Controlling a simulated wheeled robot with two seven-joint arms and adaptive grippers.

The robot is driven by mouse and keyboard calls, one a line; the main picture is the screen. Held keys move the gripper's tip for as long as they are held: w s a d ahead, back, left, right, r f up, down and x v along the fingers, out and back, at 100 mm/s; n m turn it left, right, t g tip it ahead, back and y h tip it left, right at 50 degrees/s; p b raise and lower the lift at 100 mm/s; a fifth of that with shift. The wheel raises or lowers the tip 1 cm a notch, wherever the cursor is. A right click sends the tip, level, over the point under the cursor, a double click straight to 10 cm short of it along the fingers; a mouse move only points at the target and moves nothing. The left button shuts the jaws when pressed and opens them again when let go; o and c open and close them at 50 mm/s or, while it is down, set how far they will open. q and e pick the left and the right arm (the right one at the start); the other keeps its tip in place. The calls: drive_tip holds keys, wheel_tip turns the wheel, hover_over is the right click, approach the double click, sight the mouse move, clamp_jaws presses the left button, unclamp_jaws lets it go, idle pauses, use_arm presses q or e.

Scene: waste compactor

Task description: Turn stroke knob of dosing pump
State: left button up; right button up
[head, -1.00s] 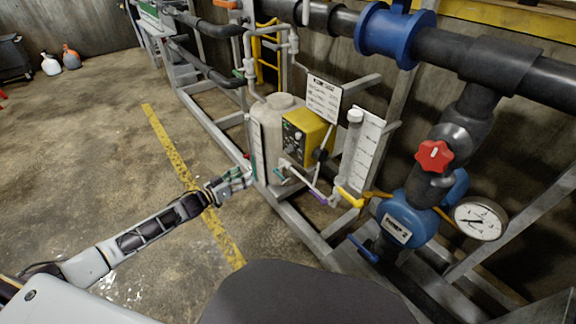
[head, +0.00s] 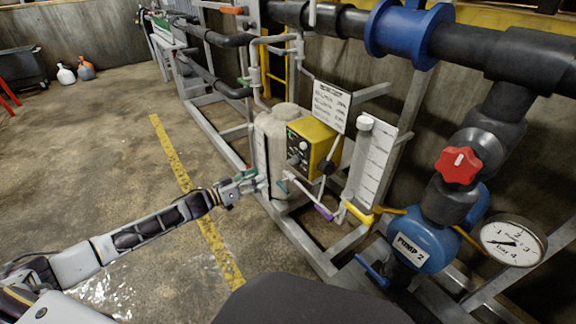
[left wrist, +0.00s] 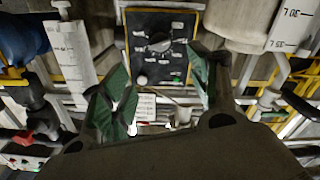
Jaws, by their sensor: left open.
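The dosing pump is a yellow box (head: 318,140) with a dark front panel, mounted at the pale tank. The left wrist view shows its black panel (left wrist: 177,24) with a round dark stroke knob (left wrist: 159,42) ringed by white markings. A smaller pale knob (left wrist: 142,80) sits lower on the panel. My left gripper (head: 256,181) is open and empty, low and left of the pump, in front of the tank. In the left wrist view its green-padded fingers (left wrist: 161,76) are spread either side of the panel's lower part, apart from the stroke knob. My right gripper is not visible.
The pale tank (head: 270,135) stands behind the gripper. A white scaled column (head: 372,165), a purple-and-yellow-handled pipe (head: 325,212) and a blue pump (head: 415,240) with a gauge (head: 513,243) stand to the right. A grey frame rail (head: 300,240) runs along the floor. Open floor lies left.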

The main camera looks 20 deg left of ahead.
use_arm(q)
drive_tip(key=shift+w+d, duration=0.1)
drive_tip(key=shift+w, duration=0.1)
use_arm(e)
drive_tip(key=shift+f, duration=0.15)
use_arm(q)
drive_tip(key=b, duration=0.4)
approach(294, 161)
drive_tip(key=shift+w+a+f+x, duration=0.35)
drive_tip(key=shift+f+x, duration=0.2)
drive_tip(key=shift+x, duration=2.55)
drive_tip(key=shift+w+d+b, duration=0.45)
drive_tip(key=shift+w, duration=0.1)
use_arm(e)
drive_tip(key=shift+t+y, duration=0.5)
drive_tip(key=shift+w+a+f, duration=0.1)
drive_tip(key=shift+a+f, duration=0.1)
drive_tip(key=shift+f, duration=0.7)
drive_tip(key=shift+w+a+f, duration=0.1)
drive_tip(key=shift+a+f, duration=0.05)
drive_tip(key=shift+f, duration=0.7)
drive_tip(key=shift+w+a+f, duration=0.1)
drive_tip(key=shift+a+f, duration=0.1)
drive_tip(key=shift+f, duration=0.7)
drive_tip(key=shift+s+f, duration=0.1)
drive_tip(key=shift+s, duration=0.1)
use_arm(q)
drive_tip(key=shift+c, duration=1)
drive_tip(key=c, duration=0.8)
